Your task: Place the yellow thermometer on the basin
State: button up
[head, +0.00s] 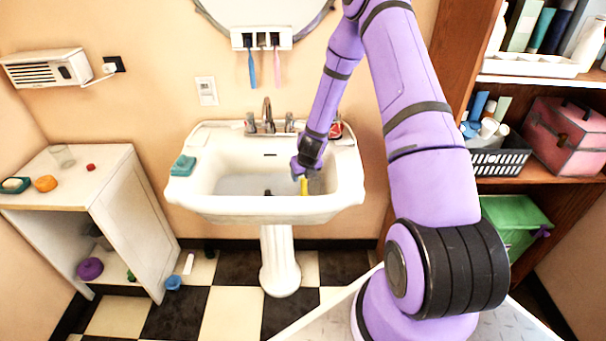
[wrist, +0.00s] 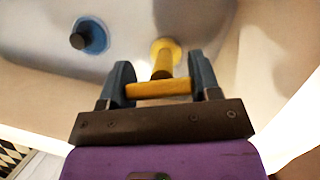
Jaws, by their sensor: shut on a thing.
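The yellow thermometer (head: 304,187) is in my gripper (head: 304,176), over the right part of the basin bowl in the head view. In the wrist view my gripper (wrist: 162,80) is shut across the yellow thermometer (wrist: 160,89), with one finger at each side. Its shaft and rounder far end point away from the gripper, toward the bowl. The white basin (head: 285,210) stands on a pedestal against the wall. The basin's inside surface (wrist: 40,45) fills much of the wrist view. I cannot tell whether the thermometer touches the bowl.
A teal sponge (head: 183,166) sits on the basin's left rim, and a red item (head: 336,130) on its back right corner. The faucet (head: 267,117) rises at the back. In the wrist view a dark plug (wrist: 78,41) with a blue ring shows in the bowl.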

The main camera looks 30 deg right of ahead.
jog(key=o, duration=1.2)
jog(key=shift+f, duration=0.1)
jog(key=shift+o, duration=0.2)
jog(key=s+a+r+n+y, duration=0.1)
jog(key=s+a+r+n, duration=0.3)
jog(key=r+n, duration=0.55)
jog(key=s+a+r+n+t, duration=0.1)
jog(key=s+a+r+n, duration=0.3)
jog(key=r, duration=1)
jog(key=s+a+r+n+y, duration=0.1)
jog(key=s+a+r+n, duration=0.45)
jog(key=r, duration=0.65)
jog(key=s+r+n, duration=0.3)
jog(key=s+n, duration=0.3)
jog(key=s, duration=0.1)
jog(key=s+a+r+n, duration=0.1)
jog(key=s+r+n, duration=0.3)
jog(key=s+n, duration=0.3)
jog(key=s+a+r+n+h, duration=0.1)
jog(key=s+r+n, duration=0.3)
jog(key=s+n, duration=0.2)
jog(key=shift+s, duration=0.7)
